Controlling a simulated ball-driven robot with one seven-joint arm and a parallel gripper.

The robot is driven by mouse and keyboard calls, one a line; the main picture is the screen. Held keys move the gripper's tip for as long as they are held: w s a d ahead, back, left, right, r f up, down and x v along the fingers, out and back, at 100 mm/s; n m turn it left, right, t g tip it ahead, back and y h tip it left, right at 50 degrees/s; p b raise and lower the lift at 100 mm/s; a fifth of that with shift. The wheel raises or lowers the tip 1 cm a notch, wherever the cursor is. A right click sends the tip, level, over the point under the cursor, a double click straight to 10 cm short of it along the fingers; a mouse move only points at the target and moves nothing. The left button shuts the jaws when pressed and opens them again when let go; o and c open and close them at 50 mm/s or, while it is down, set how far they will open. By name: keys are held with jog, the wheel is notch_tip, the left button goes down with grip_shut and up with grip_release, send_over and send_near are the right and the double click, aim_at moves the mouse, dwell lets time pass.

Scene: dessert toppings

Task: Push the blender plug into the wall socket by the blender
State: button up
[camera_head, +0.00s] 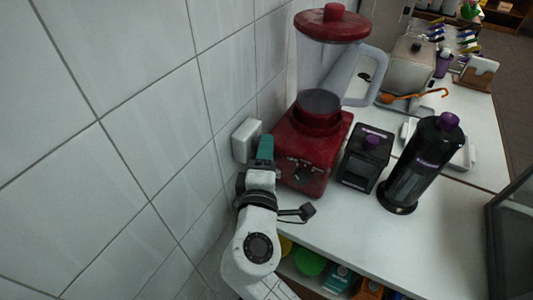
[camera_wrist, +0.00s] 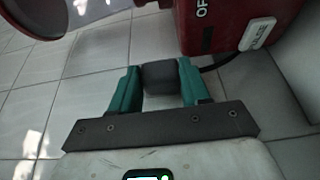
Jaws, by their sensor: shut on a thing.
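The red blender (camera_head: 310,150) stands on the white counter against the tiled wall, with a clear jug and red lid. The wall socket (camera_head: 245,140) is a white box on the wall just left of the blender. My gripper (camera_head: 264,150), with green fingers, is beside the socket box; it hides part of that area. In the wrist view my gripper (camera_wrist: 160,84) is shut on the dark blender plug (camera_wrist: 160,76), with a black cord (camera_wrist: 222,60) running toward the blender (camera_wrist: 225,20). I cannot tell whether the plug touches the socket.
A black box with a purple knob (camera_head: 365,158) and a tall dark dispenser (camera_head: 420,165) stand right of the blender. A grey container (camera_head: 408,65) and an orange spoon (camera_head: 415,97) are farther back. The counter's front part (camera_head: 350,235) is clear.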

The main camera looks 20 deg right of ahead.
jog(key=shift+w+a, duration=0.15)
jog(key=shift+w, duration=0.1)
dwell(0.5)
jog(key=o, duration=1.2)
jog(key=b+v, duration=0.1)
jog(key=v, duration=1)
jog(key=shift+b, duration=0.4)
